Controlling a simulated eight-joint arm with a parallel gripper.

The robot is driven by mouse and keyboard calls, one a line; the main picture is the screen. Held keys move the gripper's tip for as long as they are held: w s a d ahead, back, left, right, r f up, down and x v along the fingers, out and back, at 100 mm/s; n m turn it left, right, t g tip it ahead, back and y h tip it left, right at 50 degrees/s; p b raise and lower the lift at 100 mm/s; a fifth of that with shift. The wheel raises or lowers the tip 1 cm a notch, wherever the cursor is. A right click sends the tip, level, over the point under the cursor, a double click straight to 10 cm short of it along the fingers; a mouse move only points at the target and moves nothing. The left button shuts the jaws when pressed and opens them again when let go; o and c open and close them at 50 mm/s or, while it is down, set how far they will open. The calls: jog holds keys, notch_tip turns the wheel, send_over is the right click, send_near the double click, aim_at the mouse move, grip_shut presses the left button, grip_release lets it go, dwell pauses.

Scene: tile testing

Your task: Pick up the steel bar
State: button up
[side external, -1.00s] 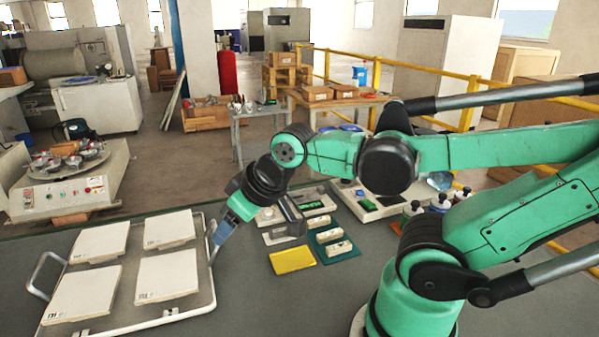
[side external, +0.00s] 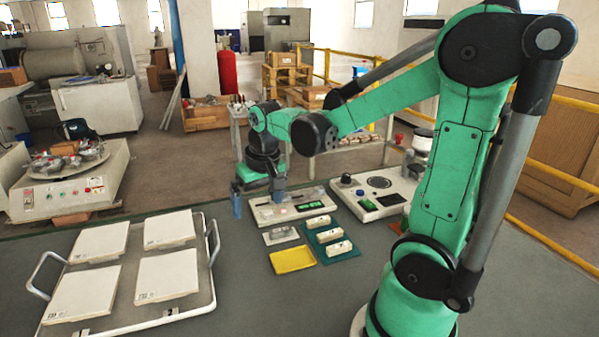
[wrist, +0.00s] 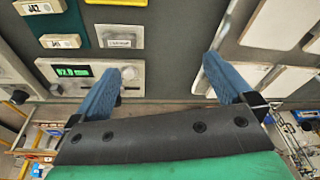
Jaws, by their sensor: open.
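A small pale grey labelled piece (wrist: 120,37) lies on the dark bench top in the wrist view; it also shows in the side view (side external: 281,236). It may be the steel bar, but I cannot tell for sure.
A white-handled tray (side external: 207,275) holds several pale tiles. A green mat (side external: 345,256) carries several labelled cream blocks, with a yellow mat (side external: 292,260) beside it. A device with a green display (side external: 262,212) and a second device (side external: 392,207) stand behind.

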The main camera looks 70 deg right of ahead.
aim_at(281, 229)
jog(key=d+f+m, duration=0.1)
jog(key=d, duration=0.1)
jog(key=d+f+m+g, duration=0.1)
jog(key=d+f, duration=0.1)
jog(key=d+f+g, duration=0.1)
jog(key=d, duration=0.1)
jog(key=shift+s+f+m+y, duration=0.15)
jog(key=shift+s+m+y, duration=0.25)
jog(key=shift+d+f, duration=0.15)
jog(key=shift+f, duration=2.8)
jog(key=c, duration=1.4)
jog(key=shift+r, duration=0.1)
